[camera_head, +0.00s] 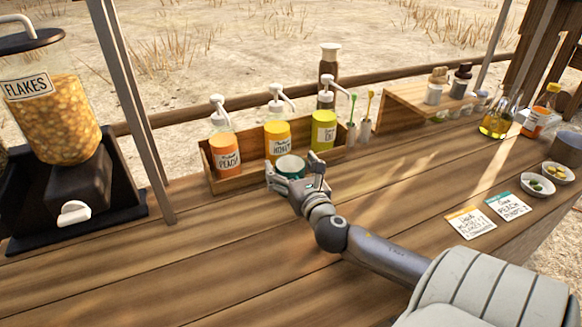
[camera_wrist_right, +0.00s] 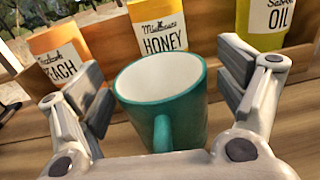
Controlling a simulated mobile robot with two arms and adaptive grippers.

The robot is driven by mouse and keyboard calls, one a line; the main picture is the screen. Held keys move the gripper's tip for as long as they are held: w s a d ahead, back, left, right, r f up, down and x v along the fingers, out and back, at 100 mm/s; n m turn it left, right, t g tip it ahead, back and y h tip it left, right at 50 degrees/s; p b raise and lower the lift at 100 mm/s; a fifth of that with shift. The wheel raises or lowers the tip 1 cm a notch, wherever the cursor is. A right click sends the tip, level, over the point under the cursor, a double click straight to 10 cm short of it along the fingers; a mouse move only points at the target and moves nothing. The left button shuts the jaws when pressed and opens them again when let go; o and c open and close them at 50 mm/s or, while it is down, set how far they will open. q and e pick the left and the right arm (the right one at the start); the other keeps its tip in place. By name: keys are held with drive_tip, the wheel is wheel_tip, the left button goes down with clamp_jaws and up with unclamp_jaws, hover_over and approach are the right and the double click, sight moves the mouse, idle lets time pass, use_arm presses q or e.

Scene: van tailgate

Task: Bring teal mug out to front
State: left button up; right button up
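The teal mug (camera_head: 290,165) stands upright on the wooden counter, just in front of the wooden bottle rack. My right gripper (camera_head: 295,178) reaches to it from the front, with one finger on each side. In the right wrist view the mug (camera_wrist_right: 165,105) sits between the two finger pads of my right gripper (camera_wrist_right: 168,92), its handle toward the palm. A gap shows between each pad and the mug, so the gripper is open around it, not holding it. The mug looks empty. My left gripper is not in view.
Peach (camera_head: 226,155), honey (camera_head: 277,140) and oil (camera_head: 324,130) pump bottles stand in the rack (camera_head: 250,178) close behind the mug. A flakes dispenser (camera_head: 60,120) stands at left. Two cards (camera_head: 470,222) and small bowls (camera_head: 537,185) lie at right. The front counter is clear left of my arm.

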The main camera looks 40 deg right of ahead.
sight(298, 175)
drive_tip(key=c, duration=1)
drive_tip(key=shift+d+p+v, duration=0.2)
drive_tip(key=shift+p+v, duration=0.2)
drive_tip(key=shift+v, duration=3.85)
drive_tip(key=shift+c, duration=0.2)
drive_tip(key=shift+d+b+v, duration=0.15)
drive_tip(key=shift+b+v, duration=0.15)
drive_tip(key=shift+v, duration=1.8)
drive_tip(key=shift+d+b+v, duration=0.15)
drive_tip(key=shift+b+v, duration=0.1)
drive_tip(key=shift+v, duration=1.85)
drive_tip(key=shift+p+v, duration=0.5)
drive_tip(key=shift+v, duration=1.55)
drive_tip(key=o, duration=1.2)
drive_tip(key=shift+d, duration=0.15)
